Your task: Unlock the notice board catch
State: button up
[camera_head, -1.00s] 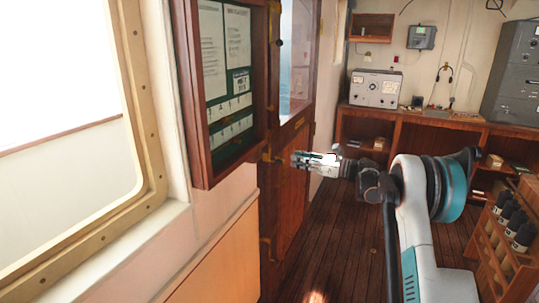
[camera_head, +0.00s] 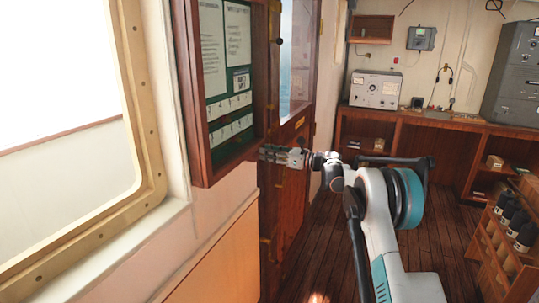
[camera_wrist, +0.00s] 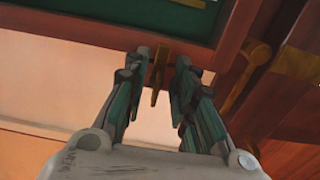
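The notice board (camera_head: 196,120) hangs on the wall at left in the head view, a dark wooden frame around a green panel with papers. Its lower frame edge (camera_wrist: 85,27) crosses the top of the wrist view. The brass catch (camera_wrist: 159,72) is a small upright piece at that lower edge. My gripper (camera_wrist: 164,60) is open, with one finger on each side of the catch and narrow gaps visible. In the head view my gripper (camera_head: 261,153) is at the board's lower right corner and the catch cannot be made out behind it.
A wooden door (camera_head: 286,190) with brass fittings stands just right of the board; one brass fitting (camera_wrist: 245,75) shows close by in the wrist view. A window frame (camera_head: 150,150) is at left. A bottle rack (camera_head: 495,255) stands at right. The plank floor between is clear.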

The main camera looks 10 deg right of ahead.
grip_shut()
jog(key=shift+n, duration=0.3)
jog(key=n, duration=0.4)
jog(key=s+n, duration=0.1)
jog(key=n, duration=0.2)
jog(key=shift+a+f+b, duration=0.25)
jog(key=shift+a+b, duration=0.1)
jog(key=n, duration=0.5)
jog(key=shift+s+a+f+n, duration=0.1)
jog(key=shift+s+f+n, duration=0.1)
jog(key=shift+f+n, duration=0.2)
jog(key=shift+f+n+b, duration=0.2)
jog(key=shift+n+b, duration=0.05)
jog(key=shift+n, duration=0.85)
jog(key=shift+f+n+b, duration=0.15)
jog(key=shift+n+b, duration=0.05)
jog(key=shift+n, duration=0.9)
